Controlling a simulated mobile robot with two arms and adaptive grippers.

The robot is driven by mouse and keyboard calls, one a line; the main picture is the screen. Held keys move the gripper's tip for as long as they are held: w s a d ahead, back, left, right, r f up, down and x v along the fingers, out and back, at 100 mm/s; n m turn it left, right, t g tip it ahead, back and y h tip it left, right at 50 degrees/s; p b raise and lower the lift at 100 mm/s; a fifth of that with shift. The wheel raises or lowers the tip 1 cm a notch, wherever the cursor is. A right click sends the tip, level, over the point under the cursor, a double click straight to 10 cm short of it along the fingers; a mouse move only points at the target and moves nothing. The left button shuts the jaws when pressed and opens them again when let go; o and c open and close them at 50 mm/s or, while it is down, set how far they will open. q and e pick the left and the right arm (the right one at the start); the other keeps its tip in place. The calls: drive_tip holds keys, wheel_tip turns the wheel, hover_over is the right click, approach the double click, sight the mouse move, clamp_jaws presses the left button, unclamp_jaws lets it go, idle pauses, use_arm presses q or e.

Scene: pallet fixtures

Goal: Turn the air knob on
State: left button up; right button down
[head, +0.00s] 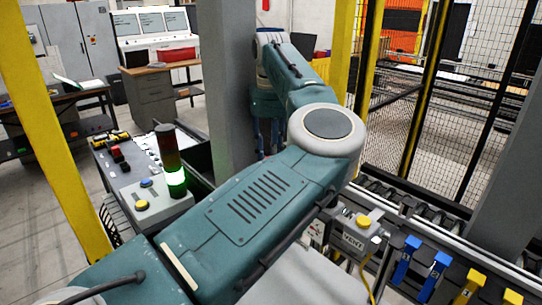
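I cannot tell which part is the air knob. A small box (354,240) with dark lettering, right of centre and low in the head view, has a round yellow knob or button (363,221) on top. To its right stand two blue handles (406,259) (435,274) and two yellow handles (468,287) (511,298), the last cut by the frame edge. A large teal arm runs from the bottom left to the upper centre and hides much of the middle. Neither of my grippers shows.
A control console (143,192) on the left carries yellow, blue and red buttons and a signal tower (172,162) lit green. A grey column (226,85) stands behind the arm. A roller conveyor (420,207) and mesh fence (430,95) are at right. Open floor shows far left.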

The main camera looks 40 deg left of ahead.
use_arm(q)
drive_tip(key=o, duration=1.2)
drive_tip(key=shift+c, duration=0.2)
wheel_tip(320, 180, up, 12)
